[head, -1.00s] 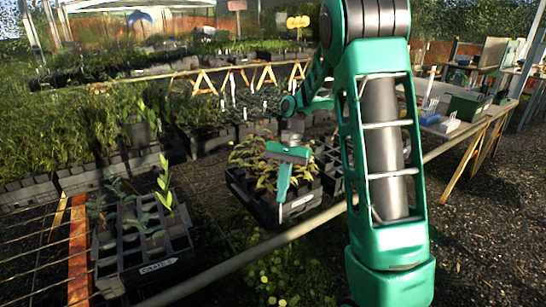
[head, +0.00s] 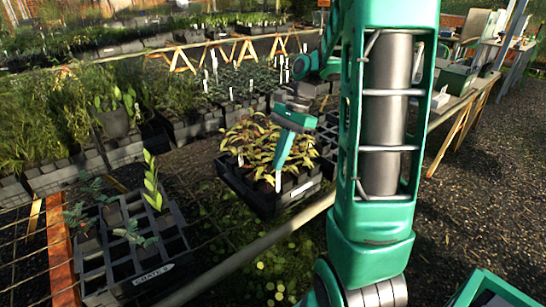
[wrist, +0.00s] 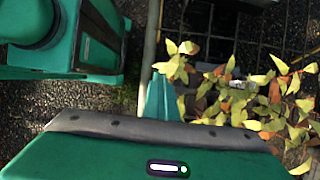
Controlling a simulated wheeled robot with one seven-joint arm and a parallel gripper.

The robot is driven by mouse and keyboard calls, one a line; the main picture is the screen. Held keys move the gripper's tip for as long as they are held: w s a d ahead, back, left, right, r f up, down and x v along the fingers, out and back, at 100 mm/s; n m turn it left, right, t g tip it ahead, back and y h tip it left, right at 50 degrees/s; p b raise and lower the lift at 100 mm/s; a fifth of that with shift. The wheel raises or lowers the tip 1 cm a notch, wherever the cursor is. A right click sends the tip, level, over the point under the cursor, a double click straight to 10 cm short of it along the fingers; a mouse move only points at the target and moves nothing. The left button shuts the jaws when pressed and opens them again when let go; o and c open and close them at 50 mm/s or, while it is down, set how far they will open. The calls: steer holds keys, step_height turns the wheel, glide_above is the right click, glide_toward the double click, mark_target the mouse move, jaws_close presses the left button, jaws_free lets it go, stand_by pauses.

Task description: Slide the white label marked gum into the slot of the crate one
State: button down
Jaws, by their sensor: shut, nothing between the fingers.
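My gripper (head: 280,168) is shut and empty, pointing down in front of the reddish-leaved plants; its tip shows in the wrist view (wrist: 162,98). A black crate at the lower left (head: 125,288) carries a white plate (head: 153,274) reading "CRATE" and a character I cannot make out for sure. It holds a few seedlings among empty cells. A second black crate (head: 262,205) stands below my gripper, full of reddish-leaved plants, with a white plate (head: 298,190) too small to read. Small white tags stand in pots, but I cannot make out one marked gum.
A wooden bench (head: 470,95) at the right bears a green box (head: 456,78) and small items. A pale rail (head: 250,250) runs diagonally before the crates. More potted plants (head: 60,125) fill the left and back. Dark gravel (head: 480,190) at the right is clear.

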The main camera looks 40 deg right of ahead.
mark_target(278, 183)
steer(key=shift+s+d+f, duration=0.1)
steer(key=shift+d+f, duration=0.05)
steer(key=shift+f, duration=0.4)
steer(key=shift+a+f, duration=0.2)
steer(key=shift+f, duration=0.15)
stand_by(0.3)
steer(key=shift+f, duration=0.1)
steer(key=shift+f, duration=2.8)
steer(key=c, duration=2)
jaws_free()
steer(key=shift+c, duration=0.2)
steer(key=v, duration=1)
steer(key=shift+r, duration=0.35)
